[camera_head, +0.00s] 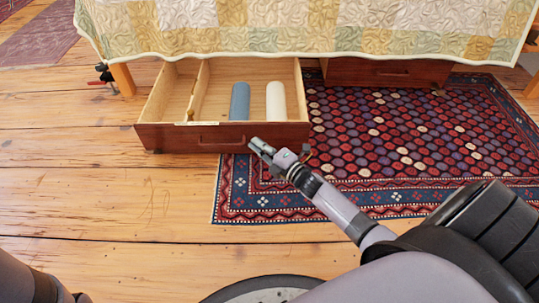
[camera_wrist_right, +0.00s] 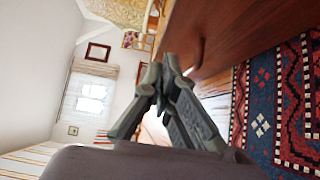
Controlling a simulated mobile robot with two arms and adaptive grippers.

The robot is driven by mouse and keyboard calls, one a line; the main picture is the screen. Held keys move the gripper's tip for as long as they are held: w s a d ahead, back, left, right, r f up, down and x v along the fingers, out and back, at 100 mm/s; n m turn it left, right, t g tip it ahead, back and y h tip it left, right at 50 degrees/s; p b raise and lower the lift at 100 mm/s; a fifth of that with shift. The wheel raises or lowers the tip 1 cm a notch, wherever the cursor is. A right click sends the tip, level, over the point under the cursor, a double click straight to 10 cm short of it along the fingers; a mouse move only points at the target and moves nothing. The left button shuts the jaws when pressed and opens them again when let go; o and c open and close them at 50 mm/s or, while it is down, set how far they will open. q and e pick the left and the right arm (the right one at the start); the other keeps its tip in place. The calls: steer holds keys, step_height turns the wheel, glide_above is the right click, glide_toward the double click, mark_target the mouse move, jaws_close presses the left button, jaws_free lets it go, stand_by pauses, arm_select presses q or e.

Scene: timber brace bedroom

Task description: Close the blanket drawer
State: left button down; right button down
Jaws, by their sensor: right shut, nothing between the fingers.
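The blanket drawer (camera_head: 168,138) is pulled out from under the bed in the head view. Its dark red-brown front faces me and carries a handle. Inside are a blue roll (camera_head: 240,101) and a cream roll (camera_head: 276,101), right of a wooden divider. My right gripper (camera_head: 258,145) is shut and empty, at the drawer front just right of the handle. In the wrist view its fingertips (camera_wrist_right: 165,72) meet close beside the drawer front (camera_wrist_right: 222,35); I cannot tell if they touch it. My left gripper is out of view; only part of that arm shows.
A second drawer (camera_head: 388,73) sits shut under the bed to the right. A patterned rug (camera_head: 410,140) lies at the right, reaching under the open drawer's right side. A quilt (camera_head: 290,28) hangs over the bed edge. The plank floor (camera_head: 110,200) at left is clear.

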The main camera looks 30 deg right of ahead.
mark_target(244, 124)
steer(key=w+b, duration=0.1)
steer(key=w+d+b, duration=0.1)
steer(key=w, duration=0.1)
steer(key=w+b, duration=0.1)
steer(key=w, duration=0.1)
steer(key=shift+d, duration=0.35)
steer(key=shift+r, duration=0.1)
